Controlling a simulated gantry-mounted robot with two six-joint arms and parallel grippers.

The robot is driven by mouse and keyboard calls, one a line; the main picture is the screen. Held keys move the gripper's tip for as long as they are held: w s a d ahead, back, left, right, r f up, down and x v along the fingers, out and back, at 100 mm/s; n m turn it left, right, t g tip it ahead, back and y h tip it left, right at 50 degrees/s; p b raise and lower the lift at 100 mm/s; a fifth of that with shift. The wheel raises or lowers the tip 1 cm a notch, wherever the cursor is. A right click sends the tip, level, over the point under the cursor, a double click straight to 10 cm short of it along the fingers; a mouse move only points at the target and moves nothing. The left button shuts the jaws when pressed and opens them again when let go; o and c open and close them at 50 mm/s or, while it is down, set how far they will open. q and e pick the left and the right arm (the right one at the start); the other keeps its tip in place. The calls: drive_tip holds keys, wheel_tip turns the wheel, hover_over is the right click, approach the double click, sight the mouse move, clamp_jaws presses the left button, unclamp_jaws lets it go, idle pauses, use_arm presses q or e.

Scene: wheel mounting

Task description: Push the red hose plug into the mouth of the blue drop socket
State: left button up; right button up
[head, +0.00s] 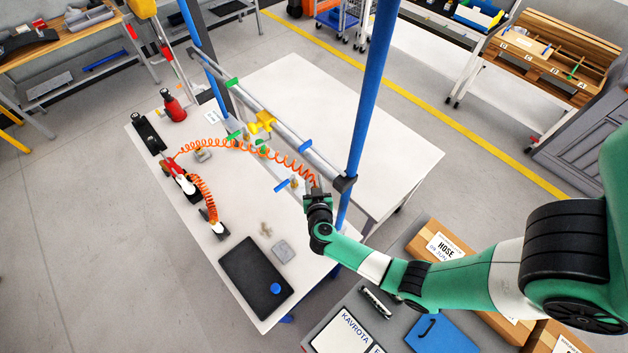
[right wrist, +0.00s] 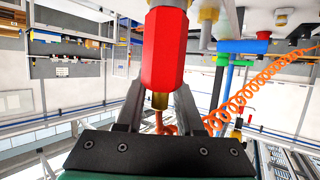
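My right gripper (head: 317,190) is at the near end of the overhead pipe rail. In the right wrist view, its fingers (right wrist: 160,88) are shut on the red hose plug (right wrist: 163,48), a red six-sided body with a brass lower end. The plug points up, and its top meets or nearly meets a metal fitting (right wrist: 168,3) at the picture's top edge; I cannot tell whether it is inside. That fitting's colour marking is not visible. Blue pieces show on the rail (head: 305,146) and below it (head: 282,185); the blue drop's socket mouth is not clearly visible. My left gripper is not in view.
The orange coiled hose (head: 240,146) runs from the left of the white table to my right gripper. Another brass fitting (right wrist: 208,14) hangs right of the plug. Blue posts (head: 372,85) flank the table. A black mat (head: 250,275) lies at the table's near end.

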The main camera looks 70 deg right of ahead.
drive_tip(key=shift+o, duration=0.7)
drive_tip(key=shift+s+a+r, duration=0.1)
drive_tip(key=shift+a+r, duration=0.05)
drive_tip(key=p+v, duration=0.2)
drive_tip(key=v, duration=0.9)
drive_tip(key=shift+a, duration=0.1)
